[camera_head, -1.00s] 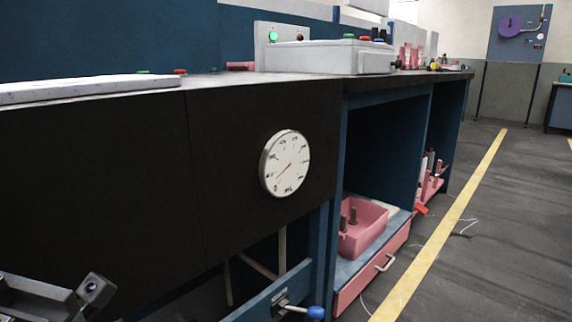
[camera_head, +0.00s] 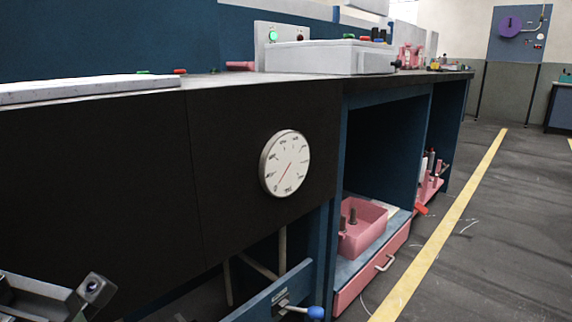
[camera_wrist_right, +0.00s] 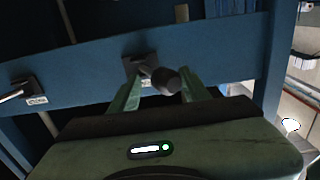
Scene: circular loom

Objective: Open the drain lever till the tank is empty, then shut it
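The round white gauge (camera_head: 285,163) is on the dark front panel in the head view, its needle slanting steeply to the lower left. Below it, a lever with a blue knob (camera_head: 315,312) sticks out from a blue rail at the bottom edge. In the right wrist view, my right gripper (camera_wrist_right: 160,84) is open, with its green fingers either side of a lever's dark knob (camera_wrist_right: 168,81); a gap shows at the left finger. I cannot tell whether this is the blue-knobbed lever. My left gripper is not clearly in view. No tank interior shows.
A second lever (camera_wrist_right: 18,92) is on the blue rail (camera_wrist_right: 85,72) left of my right gripper. A blue post stands to the right. A pink tray (camera_head: 362,235) sits in the open bay above a pink drawer.

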